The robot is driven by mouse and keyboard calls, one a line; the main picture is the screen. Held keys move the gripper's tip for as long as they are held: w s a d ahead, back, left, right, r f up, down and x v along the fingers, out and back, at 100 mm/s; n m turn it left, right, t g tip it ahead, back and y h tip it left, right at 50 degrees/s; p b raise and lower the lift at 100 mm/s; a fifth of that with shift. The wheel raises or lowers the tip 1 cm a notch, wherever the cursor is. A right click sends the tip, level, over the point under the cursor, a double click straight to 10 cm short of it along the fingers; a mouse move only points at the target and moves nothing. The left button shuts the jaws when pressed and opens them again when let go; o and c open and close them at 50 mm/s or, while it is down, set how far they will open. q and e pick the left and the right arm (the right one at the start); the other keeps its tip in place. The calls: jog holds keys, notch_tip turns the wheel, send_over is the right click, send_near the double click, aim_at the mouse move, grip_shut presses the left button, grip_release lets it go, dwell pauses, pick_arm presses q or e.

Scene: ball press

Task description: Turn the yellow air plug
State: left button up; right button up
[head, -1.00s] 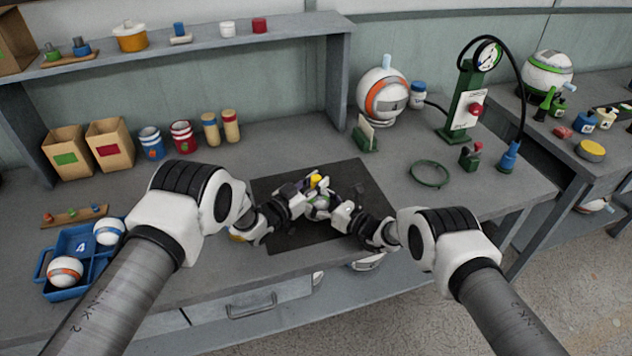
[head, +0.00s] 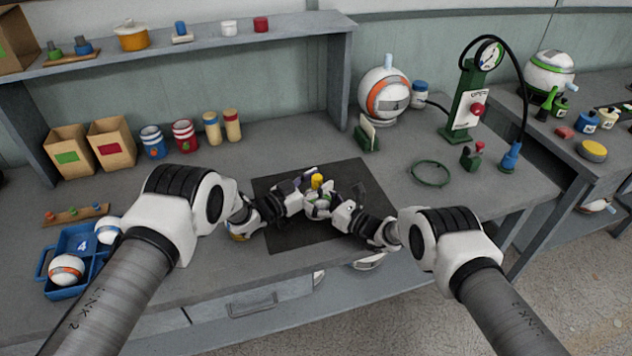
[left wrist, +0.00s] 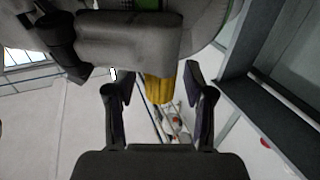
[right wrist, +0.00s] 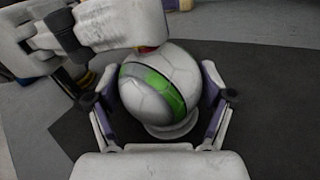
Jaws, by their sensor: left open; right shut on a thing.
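The yellow air plug (head: 317,181) stands up from the ball over the dark mat. In the left wrist view the plug (left wrist: 160,88) lies between the two open fingers of my left gripper (left wrist: 153,100); I cannot tell if either finger touches it. My left gripper (head: 308,187) is open. My right gripper (right wrist: 160,100) is shut on the white ball with a green band (right wrist: 158,88), one finger on each side. The ball sits on a pale round base (right wrist: 172,130). In the head view the grippers hide most of the ball.
The dark mat (head: 290,235) lies around the ball. A blue tray (head: 63,290) with balls stands at left. A green pump with a gauge (head: 466,105), an orange-banded ball (head: 385,97) and a green ring (head: 430,173) are at the back right.

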pick_arm(q)
jog(key=v, duration=1.2)
jog(key=s+d+n+t+y, duration=0.3)
jog(key=d+n+t+y, duration=0.25)
jog(key=y, duration=0.25)
jog(key=shift+n, duration=0.25)
jog(key=x, duration=1.1)
jog(key=shift+w+d, duration=0.15)
jog(key=shift+w, duration=0.05)
grip_shut()
